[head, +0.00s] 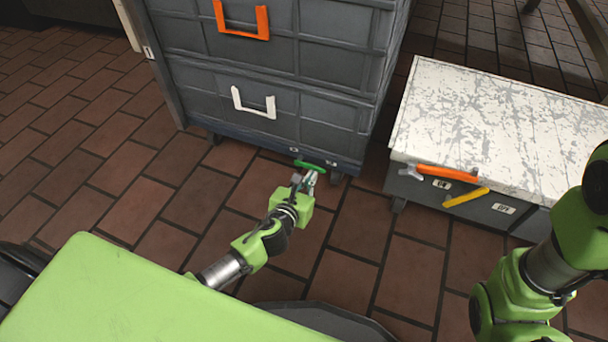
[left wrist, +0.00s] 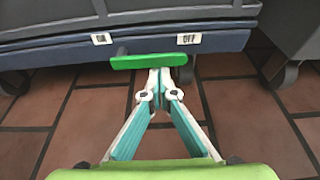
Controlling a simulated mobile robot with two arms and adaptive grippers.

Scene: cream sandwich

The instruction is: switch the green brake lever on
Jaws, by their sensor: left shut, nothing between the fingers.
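The green brake lever (head: 312,165) juts from the bottom edge of the grey drawer cabinet (head: 277,72). In the left wrist view the green lever (left wrist: 150,61) lies crosswise below the ON label (left wrist: 102,38) and the OFF label (left wrist: 188,38), spanning much of the gap between them. My left gripper (head: 309,177) is shut and empty, just in front of the lever. In the left wrist view its fingertips (left wrist: 159,82) meet at the lever's near side, right of its middle; I cannot tell whether they touch. My right gripper is out of view.
A low chest with a scuffed white top (head: 500,120) stands at the right, with an orange lever (head: 447,173) and a yellow lever (head: 466,197) on its front. The cabinet has an orange handle (head: 242,33) and a white handle (head: 254,113). Tiled floor (head: 110,180) is clear at left.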

